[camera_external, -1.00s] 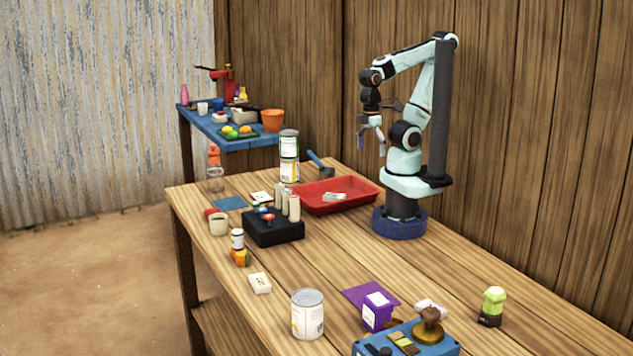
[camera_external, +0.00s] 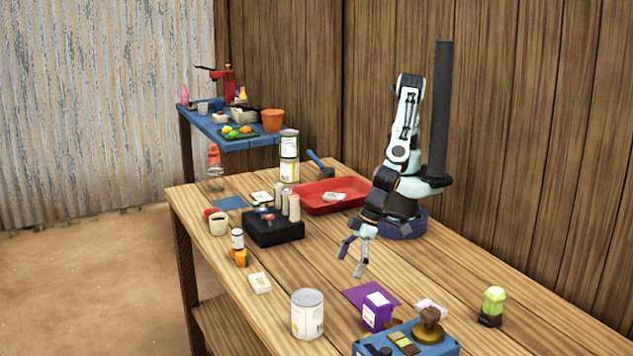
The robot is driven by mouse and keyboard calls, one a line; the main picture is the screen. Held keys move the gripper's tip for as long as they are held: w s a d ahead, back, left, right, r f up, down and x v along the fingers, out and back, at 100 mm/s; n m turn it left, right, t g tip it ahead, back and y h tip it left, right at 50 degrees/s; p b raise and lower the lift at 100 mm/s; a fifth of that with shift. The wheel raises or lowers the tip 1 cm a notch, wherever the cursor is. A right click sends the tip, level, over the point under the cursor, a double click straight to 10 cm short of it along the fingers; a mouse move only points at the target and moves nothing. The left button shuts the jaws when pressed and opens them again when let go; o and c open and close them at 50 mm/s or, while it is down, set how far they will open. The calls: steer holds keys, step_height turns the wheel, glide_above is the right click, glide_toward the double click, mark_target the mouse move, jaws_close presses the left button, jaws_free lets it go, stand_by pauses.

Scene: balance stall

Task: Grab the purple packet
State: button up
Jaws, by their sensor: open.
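The purple packet (camera_external: 377,312) stands upright on the wooden table, with a white label on its top and side. It is at the near edge of a flat purple mat (camera_external: 366,292), just behind the blue box. My gripper (camera_external: 350,267) is open and empty, with its fingers pointing down. It is above the table, behind and a little left of the packet, and apart from it.
A blue box (camera_external: 420,345) with a brown-knobbed item stands close in front of the packet. A large can (camera_external: 308,314) stands to its left and a green-topped bottle (camera_external: 492,307) to its right. A red tray (camera_external: 322,205) and black box (camera_external: 273,230) are farther back.

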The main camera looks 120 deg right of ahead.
mark_target(382, 298)
steer(key=s+a+f, duration=0.1)
steer(key=s+f, duration=0.1)
steer(key=s+a+f+n, duration=0.1)
steer(key=s+f, duration=0.1)
steer(key=s+a+f+n, duration=0.1)
steer(key=s+a+f, duration=0.1)
steer(key=shift+s+a+f+g, duration=0.1)
steer(key=shift+s+f+g, duration=0.1)
steer(key=shift+s+g, duration=0.1)
steer(key=x, duration=0.5)
steer(key=shift+w+f, duration=0.2)
steer(key=shift+f, duration=0.35)
steer(key=shift+c, duration=0.3)
steer(key=c, duration=1)
